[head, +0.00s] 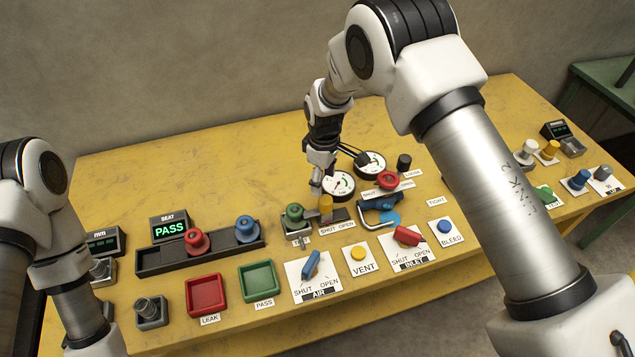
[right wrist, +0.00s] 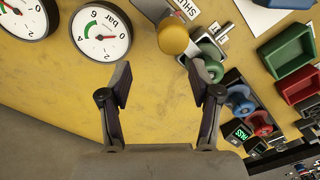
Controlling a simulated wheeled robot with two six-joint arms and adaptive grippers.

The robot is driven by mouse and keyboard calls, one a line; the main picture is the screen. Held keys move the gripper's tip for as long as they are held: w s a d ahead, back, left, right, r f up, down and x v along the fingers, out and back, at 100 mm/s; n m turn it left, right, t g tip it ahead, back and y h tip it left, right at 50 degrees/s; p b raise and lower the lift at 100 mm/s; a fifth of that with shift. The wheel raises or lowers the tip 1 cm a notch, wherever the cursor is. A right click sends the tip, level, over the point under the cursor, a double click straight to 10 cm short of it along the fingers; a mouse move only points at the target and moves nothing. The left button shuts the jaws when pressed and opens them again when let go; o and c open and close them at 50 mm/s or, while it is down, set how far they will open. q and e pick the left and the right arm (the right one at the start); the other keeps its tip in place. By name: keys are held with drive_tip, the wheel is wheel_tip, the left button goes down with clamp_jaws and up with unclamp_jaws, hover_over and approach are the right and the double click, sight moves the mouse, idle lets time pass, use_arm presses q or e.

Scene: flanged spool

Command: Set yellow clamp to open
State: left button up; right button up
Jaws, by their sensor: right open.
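The yellow clamp (head: 326,206) is an upright yellow cylinder on a dark slide behind a SHUT/OPEN label (head: 337,227). It stands at the SHUT end. In the right wrist view the yellow clamp (right wrist: 173,38) is at the top middle, beyond my fingertips. My right gripper (head: 320,184) points down just behind the clamp, apart from it. In the right wrist view my right gripper (right wrist: 163,80) is open with nothing between its fingers. A green spool (head: 294,214) sits left of the clamp in a grey holder. My left arm shows at the left, its gripper out of view.
Two pressure gauges (head: 338,184) stand behind the clamp. A blue-handled part (head: 380,203) lies right of it. A rack (head: 200,246) with red and blue spools is at the left. Red (head: 206,296) and green (head: 258,282) trays and several switches line the front.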

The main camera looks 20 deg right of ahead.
sight(327, 200)
drive_tip(key=s+f, duration=0.1)
drive_tip(key=s+f+p, duration=0.1)
drive_tip(key=s, duration=0.1)
drive_tip(key=shift+s+f, duration=0.25)
drive_tip(key=shift+f, duration=0.05)
drive_tip(key=f, duration=0.1)
drive_tip(key=w+f, duration=0.1)
drive_tip(key=f, duration=0.1)
drive_tip(key=f+p, duration=0.1)
drive_tip(key=shift+w+f, duration=0.15)
drive_tip(key=shift+w, duration=0.2)
drive_tip(key=shift+s, duration=0.15)
drive_tip(key=shift+s+r, duration=0.2)
drive_tip(key=shift+r, duration=0.1)
drive_tip(key=c, duration=0.3)
drive_tip(key=shift+s, duration=0.1)
drive_tip(key=c, duration=0.6)
clamp_jaws()
use_arm(q)
drive_tip(key=s+r, duration=0.2)
drive_tip(key=shift+r, duration=0.35)
use_arm(e)
drive_tip(key=shift+d, duration=0.15)
